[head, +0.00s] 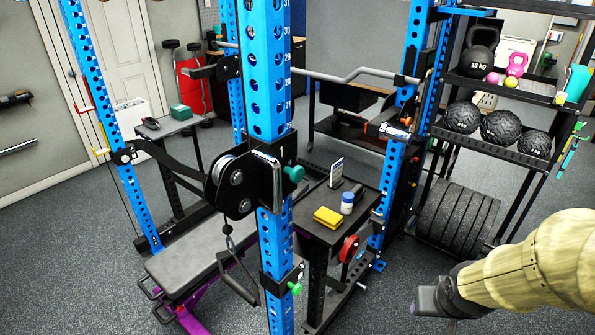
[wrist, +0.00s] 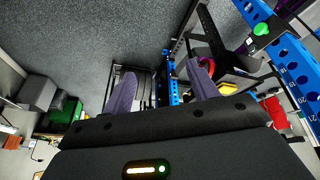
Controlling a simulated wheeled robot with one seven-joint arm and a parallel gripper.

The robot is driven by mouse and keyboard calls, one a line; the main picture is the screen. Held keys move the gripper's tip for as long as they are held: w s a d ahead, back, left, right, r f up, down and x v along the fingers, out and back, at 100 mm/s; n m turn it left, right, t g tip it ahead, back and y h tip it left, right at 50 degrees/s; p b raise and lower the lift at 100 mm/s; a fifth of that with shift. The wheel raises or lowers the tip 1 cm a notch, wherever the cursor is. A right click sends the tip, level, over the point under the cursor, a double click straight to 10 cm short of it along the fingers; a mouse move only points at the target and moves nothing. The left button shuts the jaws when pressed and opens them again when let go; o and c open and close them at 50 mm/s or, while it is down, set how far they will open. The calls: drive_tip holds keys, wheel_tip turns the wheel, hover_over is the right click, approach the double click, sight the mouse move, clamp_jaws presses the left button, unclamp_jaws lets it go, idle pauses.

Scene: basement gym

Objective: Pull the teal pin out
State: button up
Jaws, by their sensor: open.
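The teal pin (head: 294,173) shows as a round teal knob on the black pulley carriage (head: 238,185), on the near blue upright (head: 268,70) in the head view. It sits in the carriage. I cannot tell the teal pin for certain in the wrist view.
A bright green knob (head: 296,288) sits lower on the same upright. A small black table (head: 312,228) behind it holds a yellow block (head: 327,217) and a jar (head: 347,203). A bench (head: 195,262) stands left. A ball rack (head: 497,92) is at right.

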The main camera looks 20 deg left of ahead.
sight(300, 175)
drive_tip(key=w+a+r+n+t+y+p, duration=0.3)
drive_tip(key=w+a+r+n+t+y, duration=0.15)
drive_tip(key=w+a, duration=0.45)
drive_tip(key=a+r+n+g+y+p, duration=0.2)
drive_tip(key=a+r+y, duration=0.6)
drive_tip(key=r+y, duration=0.4)
drive_tip(key=shift+s+a+n+p, duration=0.3)
drive_tip(key=shift+n+p, duration=0.35)
drive_tip(key=shift+n, duration=0.6)
drive_tip(key=p+x, duration=0.5)
drive_tip(key=x, duration=1.2)
drive_tip(key=shift+a, duration=0.15)
